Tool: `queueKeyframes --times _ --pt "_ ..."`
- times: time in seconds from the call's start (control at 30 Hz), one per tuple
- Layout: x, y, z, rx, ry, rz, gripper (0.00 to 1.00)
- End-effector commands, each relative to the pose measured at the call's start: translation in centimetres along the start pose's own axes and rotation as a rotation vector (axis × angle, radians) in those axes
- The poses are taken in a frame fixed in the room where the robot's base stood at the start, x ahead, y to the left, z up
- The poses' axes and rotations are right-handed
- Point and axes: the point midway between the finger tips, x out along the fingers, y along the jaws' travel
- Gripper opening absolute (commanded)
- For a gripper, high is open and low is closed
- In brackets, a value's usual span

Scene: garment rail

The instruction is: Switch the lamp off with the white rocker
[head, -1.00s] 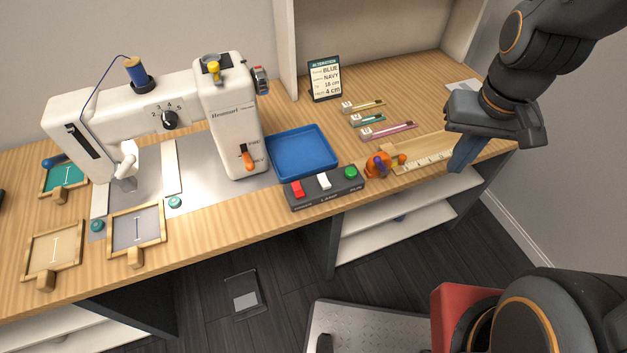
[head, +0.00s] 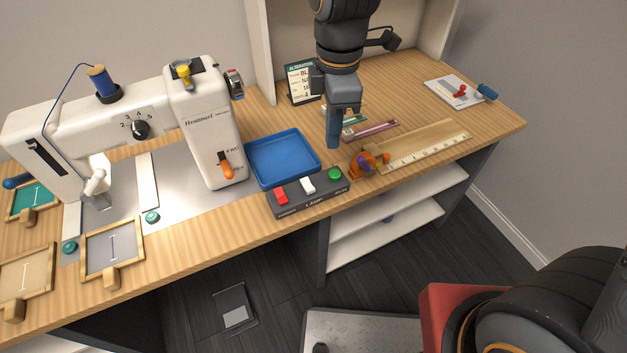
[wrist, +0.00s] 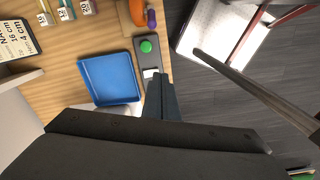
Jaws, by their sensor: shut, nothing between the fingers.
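The white rocker (head: 307,185) sits in the middle of a dark grey switch box (head: 325,196) at the table's front edge, marked LAMP below it. My gripper (head: 333,143) is shut and empty, pointing down above the table behind the box and right of the blue tray. In the wrist view my gripper (wrist: 163,80) shows beside the white rocker (wrist: 150,73), partly covering the box; the red rocker is hidden there. I see no lamp that I can identify.
The blue tray (head: 284,158) lies just behind the box. The white sewing machine (head: 208,130) stands left. A sign (head: 303,84) stands behind.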

Motion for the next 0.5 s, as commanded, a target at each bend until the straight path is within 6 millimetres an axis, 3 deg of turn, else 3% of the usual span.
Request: queueKeyframes --times 0.1,0.2,0.5 --pt "0.2 0.3 -2.5 -0.197 -0.002 -0.011 0.0" --pt "0.2 0.3 -3.5 -0.281 -0.002 -0.017 0.0" --pt "0.2 0.4 -3.7 -0.307 -0.002 -0.018 0.0"
